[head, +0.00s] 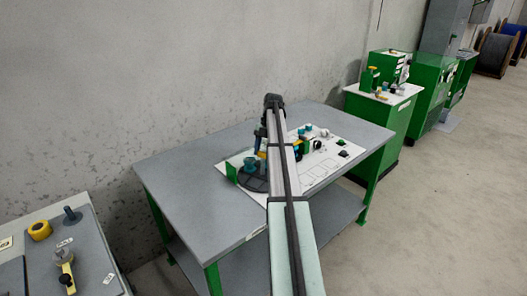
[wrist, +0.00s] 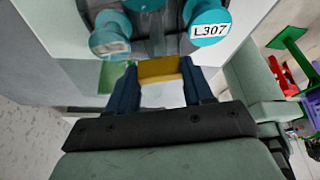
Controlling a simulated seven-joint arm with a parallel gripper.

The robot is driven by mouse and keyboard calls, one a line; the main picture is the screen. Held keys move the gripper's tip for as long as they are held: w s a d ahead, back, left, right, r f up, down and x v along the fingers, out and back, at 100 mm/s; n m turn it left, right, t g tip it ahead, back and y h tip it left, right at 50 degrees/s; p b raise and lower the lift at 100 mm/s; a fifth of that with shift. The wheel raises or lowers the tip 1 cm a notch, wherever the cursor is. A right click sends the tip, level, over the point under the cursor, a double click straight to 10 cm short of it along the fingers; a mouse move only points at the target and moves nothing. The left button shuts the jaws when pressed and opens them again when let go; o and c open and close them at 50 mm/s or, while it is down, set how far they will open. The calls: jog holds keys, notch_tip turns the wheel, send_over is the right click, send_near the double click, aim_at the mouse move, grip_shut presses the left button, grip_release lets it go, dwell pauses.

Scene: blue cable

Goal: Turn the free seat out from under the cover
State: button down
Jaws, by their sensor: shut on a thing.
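My gripper (wrist: 159,70) is shut on a yellow block (wrist: 160,76), which sits between its two dark blue fingers in the wrist view. Just beyond it are teal round-topped pieces; one (wrist: 209,24) carries the label L307 and another (wrist: 110,36) stands to the left. In the head view my gripper (head: 260,140) is at the dark round plate (head: 250,183) on the table. A teal piece (head: 250,163) stands on that plate, with an upright green panel (head: 231,173) at its left. My arm hides the plate's right side. I cannot make out the free seat or the cover.
The plate is at the left end of a white board (head: 325,160) with several small fittings on the grey table (head: 190,172). The table's left part is clear. A grey bench (head: 95,250) with a yellow ring (head: 39,230) stands at lower left; green cabinets (head: 385,125) stand behind right.

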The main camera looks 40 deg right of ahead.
jog(key=shift+f, duration=0.1)
jog(key=shift+c, duration=2.2)
grip_release()
jog(key=shift+w+d+r, duration=0.2)
jog(key=shift+d+r, duration=0.15)
jog(key=shift+r, duration=0.25)
jog(key=w+d, duration=0.1)
jog(key=d, duration=0.2)
jog(key=w+d, duration=0.1)
jog(key=d, duration=0.3)
jog(key=w+d, duration=0.1)
jog(key=d, duration=0.2)
jog(key=shift+w+d, duration=0.25)
jog(key=shift+w, duration=0.05)
jog(key=shift+d, duration=0.3)
jog(key=shift+c, duration=0.4)
